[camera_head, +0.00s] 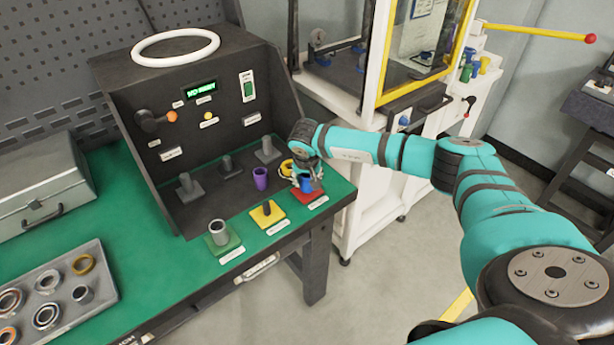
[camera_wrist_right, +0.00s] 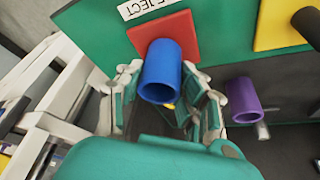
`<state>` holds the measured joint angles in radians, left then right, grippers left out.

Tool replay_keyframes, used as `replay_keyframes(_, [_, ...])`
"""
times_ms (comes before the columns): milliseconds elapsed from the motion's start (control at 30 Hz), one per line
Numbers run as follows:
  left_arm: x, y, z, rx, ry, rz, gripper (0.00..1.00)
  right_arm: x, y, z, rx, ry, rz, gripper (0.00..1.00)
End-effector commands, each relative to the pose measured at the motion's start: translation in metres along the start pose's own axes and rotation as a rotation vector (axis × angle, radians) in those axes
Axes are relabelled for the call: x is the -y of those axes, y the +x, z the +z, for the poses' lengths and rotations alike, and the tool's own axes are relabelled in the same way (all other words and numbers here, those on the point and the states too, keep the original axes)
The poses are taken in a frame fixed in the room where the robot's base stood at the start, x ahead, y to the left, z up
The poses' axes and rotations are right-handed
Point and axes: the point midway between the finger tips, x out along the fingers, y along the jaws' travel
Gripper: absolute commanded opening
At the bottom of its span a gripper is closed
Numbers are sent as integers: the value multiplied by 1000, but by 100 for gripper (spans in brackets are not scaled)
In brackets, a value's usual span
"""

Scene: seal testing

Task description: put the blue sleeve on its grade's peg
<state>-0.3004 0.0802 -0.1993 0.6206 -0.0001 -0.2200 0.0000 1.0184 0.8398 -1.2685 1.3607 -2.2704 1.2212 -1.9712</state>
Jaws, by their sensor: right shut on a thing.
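The blue sleeve (camera_head: 306,184) is at the red base plate (camera_head: 312,195) at the right front corner of the green bench. In the right wrist view the blue sleeve (camera_wrist_right: 160,73) stands between the finger pads of my right gripper (camera_wrist_right: 165,98), with the red plate (camera_wrist_right: 148,32) behind it and a "REJECT" label beside that. My right gripper (camera_head: 303,174) is shut on the sleeve. Any peg on the red plate is hidden, so I cannot tell whether the sleeve is around it. The yellow plate (camera_head: 277,218) has a bare dark peg. My left gripper is out of view.
A grey sleeve (camera_head: 219,232) stands on the green plate (camera_head: 233,246). A purple sleeve (camera_head: 261,178) and a yellow ring (camera_head: 286,168) are close to my right gripper. The dark test console (camera_head: 190,130) rises behind; a parts tray (camera_head: 100,300) lies at left.

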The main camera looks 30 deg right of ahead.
Motion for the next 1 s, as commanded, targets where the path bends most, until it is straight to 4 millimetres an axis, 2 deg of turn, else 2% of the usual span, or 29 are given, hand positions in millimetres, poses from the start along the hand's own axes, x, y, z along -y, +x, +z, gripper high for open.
replay_keyframes(1000, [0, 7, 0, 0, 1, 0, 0, 0, 6, 2, 0, 0, 0, 0])
